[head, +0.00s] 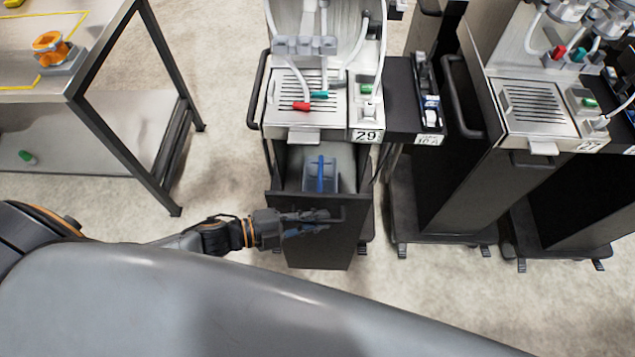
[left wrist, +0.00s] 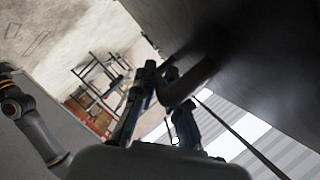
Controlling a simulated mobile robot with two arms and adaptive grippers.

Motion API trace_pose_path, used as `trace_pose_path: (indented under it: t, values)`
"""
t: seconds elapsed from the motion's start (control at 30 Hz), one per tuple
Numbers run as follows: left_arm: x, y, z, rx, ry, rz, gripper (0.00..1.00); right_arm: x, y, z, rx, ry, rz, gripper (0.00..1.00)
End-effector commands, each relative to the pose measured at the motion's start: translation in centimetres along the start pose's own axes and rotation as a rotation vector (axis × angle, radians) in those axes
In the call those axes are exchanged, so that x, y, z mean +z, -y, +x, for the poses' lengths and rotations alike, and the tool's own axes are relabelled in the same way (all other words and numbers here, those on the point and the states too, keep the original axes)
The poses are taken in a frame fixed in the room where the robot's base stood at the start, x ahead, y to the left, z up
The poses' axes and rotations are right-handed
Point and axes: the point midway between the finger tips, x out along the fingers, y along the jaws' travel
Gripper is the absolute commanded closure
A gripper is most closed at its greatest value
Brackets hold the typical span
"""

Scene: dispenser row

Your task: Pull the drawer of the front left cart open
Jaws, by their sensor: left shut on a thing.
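The front left cart (head: 366,136), labelled 29, stands at the centre of the head view. Its dark drawer (head: 318,255) is out toward me, and its open top shows a blue holder (head: 320,173) inside. My left gripper (head: 322,221) reaches in from the left at the drawer's front and is shut on the dark bar handle (head: 341,214). In the left wrist view the fingers (left wrist: 160,108) close around the handle (left wrist: 190,82), beside the dark drawer front. My right gripper is in neither view.
A metal table (head: 75,95) with an orange item (head: 50,45) is at the left. Bare floor (head: 225,110) lies between table and cart.

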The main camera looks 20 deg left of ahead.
Motion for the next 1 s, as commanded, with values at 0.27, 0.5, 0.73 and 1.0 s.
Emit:
trace_pose_path:
  t: [0.27,0.5,0.73,1.0]
  values:
    - [-5.1,-3.5,-2.1,0.001,0.000,-0.006,1.00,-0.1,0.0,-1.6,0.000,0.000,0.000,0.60]
    - [-7.3,-5.2,-3.0,0.000,0.000,-0.002,1.00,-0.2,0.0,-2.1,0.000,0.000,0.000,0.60]
    - [-8.1,-5.8,-3.3,0.000,-0.001,0.001,1.00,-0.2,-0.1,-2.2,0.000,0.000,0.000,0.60]
    - [-8.1,-5.9,-3.3,0.000,-0.001,0.001,1.00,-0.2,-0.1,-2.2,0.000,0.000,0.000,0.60]
